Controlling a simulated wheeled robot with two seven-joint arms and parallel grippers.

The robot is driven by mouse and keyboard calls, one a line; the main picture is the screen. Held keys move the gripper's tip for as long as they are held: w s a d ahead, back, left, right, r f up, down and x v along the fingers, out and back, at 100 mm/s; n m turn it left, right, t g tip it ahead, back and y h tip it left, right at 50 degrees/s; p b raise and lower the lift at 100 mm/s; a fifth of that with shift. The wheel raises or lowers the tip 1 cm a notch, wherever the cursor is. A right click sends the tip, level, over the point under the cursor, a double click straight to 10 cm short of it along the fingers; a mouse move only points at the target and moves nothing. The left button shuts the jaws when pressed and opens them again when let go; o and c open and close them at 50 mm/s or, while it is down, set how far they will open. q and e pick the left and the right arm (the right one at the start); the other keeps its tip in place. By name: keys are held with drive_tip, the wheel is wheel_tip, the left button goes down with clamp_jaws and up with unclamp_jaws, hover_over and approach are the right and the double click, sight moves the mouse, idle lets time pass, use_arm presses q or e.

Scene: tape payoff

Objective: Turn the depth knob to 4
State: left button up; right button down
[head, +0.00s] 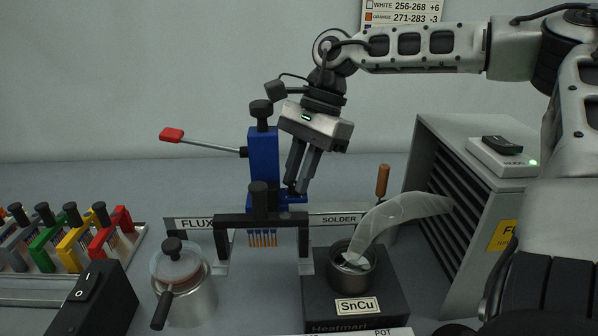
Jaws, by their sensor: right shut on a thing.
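A blue dipping stand (263,150) rises behind the black bridge, with a black knob (261,109) on top and a red-tipped lever (172,135) out to its left. My right gripper (297,188) reaches down from above, its fingers tilted and shut at a small dark knob on the stand's blue lower right arm. I take this to be the depth knob; the fingers mostly hide it, and I cannot read its scale or setting. My left gripper is not in view.
A black bridge (232,219) carries a block with several orange-tipped wires. A lidded flux pot (182,275) stands at front left, a solder pot (352,270) at front right. Coloured wire holders (76,240) are at left, a grey louvred box (455,160) at right.

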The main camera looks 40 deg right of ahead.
drive_tip(key=c, duration=1.4)
unclamp_jaws()
drive_tip(key=shift+o, duration=0.2)
drive_tip(key=shift+r, duration=0.1)
